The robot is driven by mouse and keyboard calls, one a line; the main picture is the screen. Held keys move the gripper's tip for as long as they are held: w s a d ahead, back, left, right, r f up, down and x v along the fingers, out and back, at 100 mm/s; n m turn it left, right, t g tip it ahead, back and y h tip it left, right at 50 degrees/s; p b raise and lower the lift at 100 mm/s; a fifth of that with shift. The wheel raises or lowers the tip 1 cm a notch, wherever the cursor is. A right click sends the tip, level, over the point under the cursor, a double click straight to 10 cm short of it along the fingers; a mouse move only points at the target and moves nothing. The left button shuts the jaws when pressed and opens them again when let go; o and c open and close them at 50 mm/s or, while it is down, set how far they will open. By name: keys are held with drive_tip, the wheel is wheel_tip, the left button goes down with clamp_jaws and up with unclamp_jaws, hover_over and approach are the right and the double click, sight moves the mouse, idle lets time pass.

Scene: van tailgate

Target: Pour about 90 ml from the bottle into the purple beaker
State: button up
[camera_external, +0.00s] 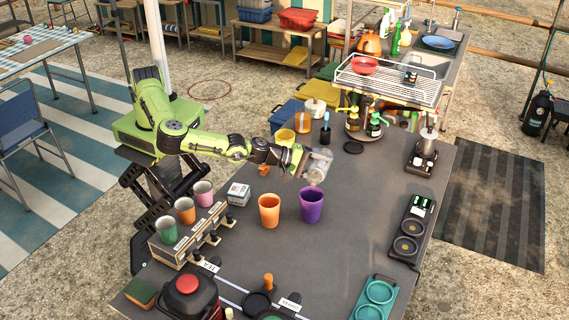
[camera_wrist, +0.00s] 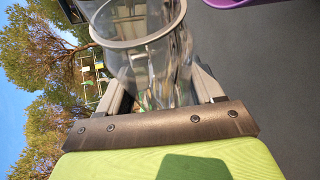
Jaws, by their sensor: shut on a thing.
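My gripper (camera_external: 302,160) is shut on a clear bottle (camera_external: 318,166). It holds the bottle tilted above the dark table, up and slightly right of the orange beaker, near the purple beaker (camera_external: 311,206). In the wrist view the clear bottle (camera_wrist: 150,50) sits between the fingers of my gripper (camera_wrist: 165,95), with its open mouth toward the camera. The purple beaker stands upright on the table, just below the bottle in the outside view. Its rim shows at the top right of the wrist view (camera_wrist: 232,3). I cannot tell whether liquid is flowing or how full either is.
An orange beaker (camera_external: 269,210) stands just left of the purple one. A white box (camera_external: 238,194) and a rack with several cups (camera_external: 185,211) are further left. Pump bottles on a round tray (camera_external: 366,130) stand behind.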

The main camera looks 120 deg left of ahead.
sight(317, 161)
drive_tip(key=shift+d+r+m+p, duration=0.35)
drive_tip(key=shift+r+p, duration=0.25)
drive_tip(key=shift+p, duration=0.3)
drive_tip(key=shift+w+r+m+y+p, duration=0.1)
drive_tip(key=shift+r+m+y+p, duration=0.55)
drive_tip(key=shift+p, duration=0.7)
drive_tip(key=shift+w+d+r+p, duration=0.1)
drive_tip(key=shift+d+r+p, duration=0.1)
drive_tip(key=shift+p, duration=0.25)
drive_tip(key=shift+d+r+m+y+p, duration=0.15)
drive_tip(key=shift+m+y+p, duration=0.1)
drive_tip(key=shift+m+p, duration=0.15)
idle(0.6)
